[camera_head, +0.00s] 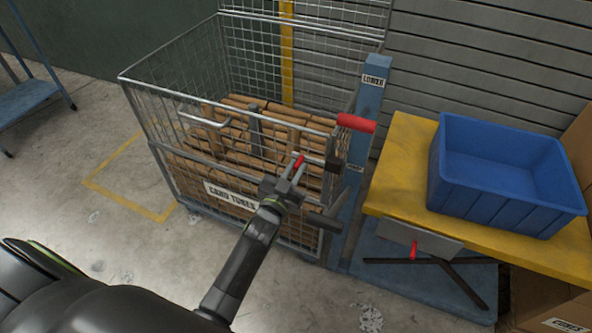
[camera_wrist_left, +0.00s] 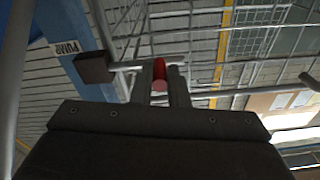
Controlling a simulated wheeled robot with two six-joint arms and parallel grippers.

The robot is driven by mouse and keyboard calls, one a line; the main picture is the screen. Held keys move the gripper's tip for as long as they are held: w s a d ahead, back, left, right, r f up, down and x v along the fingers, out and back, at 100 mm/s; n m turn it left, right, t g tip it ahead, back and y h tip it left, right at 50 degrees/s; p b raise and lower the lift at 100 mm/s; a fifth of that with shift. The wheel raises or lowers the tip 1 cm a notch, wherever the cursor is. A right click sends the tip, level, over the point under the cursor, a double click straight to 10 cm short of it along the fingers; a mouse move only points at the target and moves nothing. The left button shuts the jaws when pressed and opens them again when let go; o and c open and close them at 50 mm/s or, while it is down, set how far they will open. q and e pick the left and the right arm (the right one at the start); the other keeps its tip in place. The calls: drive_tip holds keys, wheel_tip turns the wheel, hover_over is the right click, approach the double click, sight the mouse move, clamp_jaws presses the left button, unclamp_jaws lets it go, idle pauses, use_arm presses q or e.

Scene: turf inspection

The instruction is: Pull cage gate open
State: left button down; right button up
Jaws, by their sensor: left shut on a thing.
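The wire-mesh cage (camera_head: 215,178) stands on the floor, with brown card tubes (camera_head: 262,120) stacked inside. Its front mesh gate looks upright and in line with the cage frame. My left gripper (camera_head: 292,173) is at the gate's upper right area, shut on a small red handle (camera_head: 299,161). In the left wrist view the red handle (camera_wrist_left: 159,73) sits between the two fingers (camera_wrist_left: 160,88), beside a metal bar leading to a dark block (camera_wrist_left: 94,67). The fingers hide part of the handle. My right gripper is not in view.
A blue post (camera_head: 369,100) with a red lever (camera_head: 356,123) stands right of the cage. A yellow-topped table (camera_head: 400,165) holds a blue bin (camera_head: 500,205). Open concrete floor (camera_head: 130,245) lies front left of the cage. A blue rack (camera_head: 30,97) is far left.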

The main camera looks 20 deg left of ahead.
use_arm(q)
drive_tip(key=shift+s+a+f, duration=0.1)
drive_tip(key=shift+s+f, duration=0.15)
drive_tip(key=shift+f, duration=0.2)
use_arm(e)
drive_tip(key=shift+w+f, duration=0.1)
use_arm(q)
drive_tip(key=c, duration=1.4)
unclamp_jaws()
drive_tip(key=shift+r, duration=0.15)
drive_tip(key=shift+c, duration=0.2)
drive_tip(key=shift+o, duration=0.2)
drive_tip(key=shift+r, duration=0.1)
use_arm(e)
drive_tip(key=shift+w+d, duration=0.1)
use_arm(q)
drive_tip(key=shift+w, duration=0.1)
